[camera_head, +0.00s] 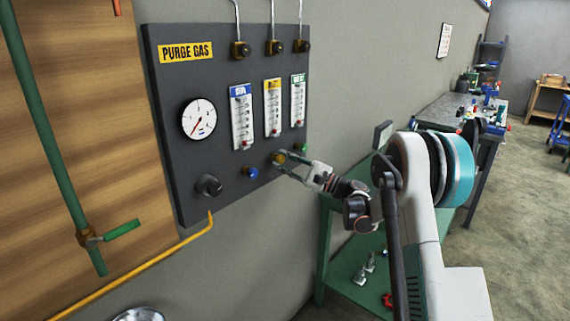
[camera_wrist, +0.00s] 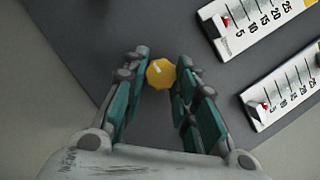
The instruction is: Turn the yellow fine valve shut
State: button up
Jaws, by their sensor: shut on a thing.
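The yellow fine valve (camera_head: 279,158) is a small knob on the dark purge gas panel (camera_head: 172,100), below the yellow-labelled flow meter (camera_head: 272,106). In the wrist view the yellow knob (camera_wrist: 161,73) has a pale mark on its face and sits between my fingertips. My gripper (camera_head: 283,160) reaches in from the right and is shut on the knob. It also shows in the wrist view (camera_wrist: 160,80), with a finger on each side of the knob.
A blue knob (camera_head: 250,172) is left of the yellow one and a green knob (camera_head: 301,148) is right of it. A black knob (camera_head: 209,186) and a round gauge (camera_head: 199,119) are further left. A green table (camera_head: 345,277) stands below my arm.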

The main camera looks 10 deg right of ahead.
jog(key=shift+f, duration=0.1)
dwell(0.4)
jog(key=o, duration=1)
jog(key=shift+o, duration=0.2)
jog(key=v, duration=1.2)
